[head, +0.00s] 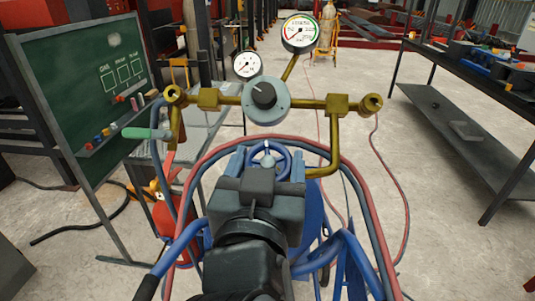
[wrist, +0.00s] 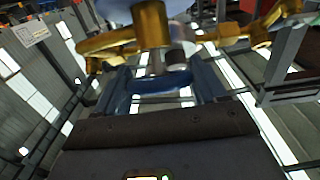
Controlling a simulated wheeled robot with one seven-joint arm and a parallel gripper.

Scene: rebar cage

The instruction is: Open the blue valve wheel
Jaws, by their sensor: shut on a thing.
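The blue valve wheel (head: 284,157) sits below the brass pipework, with a pale stem at its middle. My gripper (head: 262,165) reaches it from the near side. Its two fingers stand at the left and right of the wheel and are shut on it. In the wrist view the wheel (wrist: 160,86) shows as a blue band between the fingers (wrist: 162,88), under blurred brass parts. My gripper body hides the wheel's near part in the head view.
A grey regulator knob (head: 264,95) and two gauges, one small (head: 247,65) and one large (head: 300,32), stand above. Red and blue hoses (head: 372,222) loop around my arm. A green board (head: 85,80) is at left, a dark workbench (head: 480,85) at right.

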